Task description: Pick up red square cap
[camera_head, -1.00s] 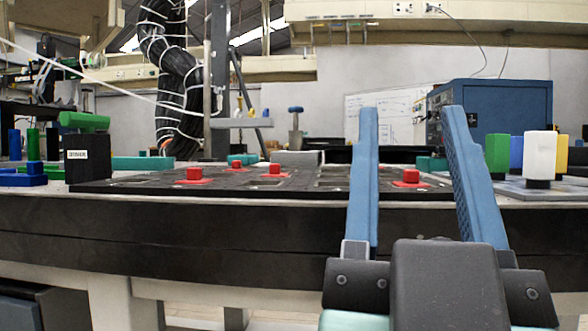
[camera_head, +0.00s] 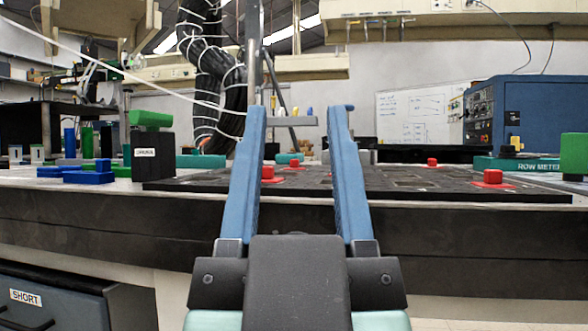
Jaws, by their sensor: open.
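Several red square caps, each on a flat red base, sit on a dark panel (camera_head: 400,183) on the table. One red cap (camera_head: 267,172) shows between my fingers, right beside the left finger, with its left side partly hidden. A smaller red cap (camera_head: 296,161) shows farther back between the fingers. Another red cap (camera_head: 432,162) is farther back to the right, and one (camera_head: 492,177) is nearer at the right. My gripper (camera_head: 299,107) is open and empty, with its blue fingers upright in the picture in front of the panel. I cannot tell its distance to the caps.
A black box (camera_head: 153,158) with a green block (camera_head: 151,118) on top stands left of the panel. Blue blocks (camera_head: 84,177) lie farther left. A teal block (camera_head: 520,163) and a green block (camera_head: 574,153) are at the right. The table's dark front edge (camera_head: 120,222) runs across the view.

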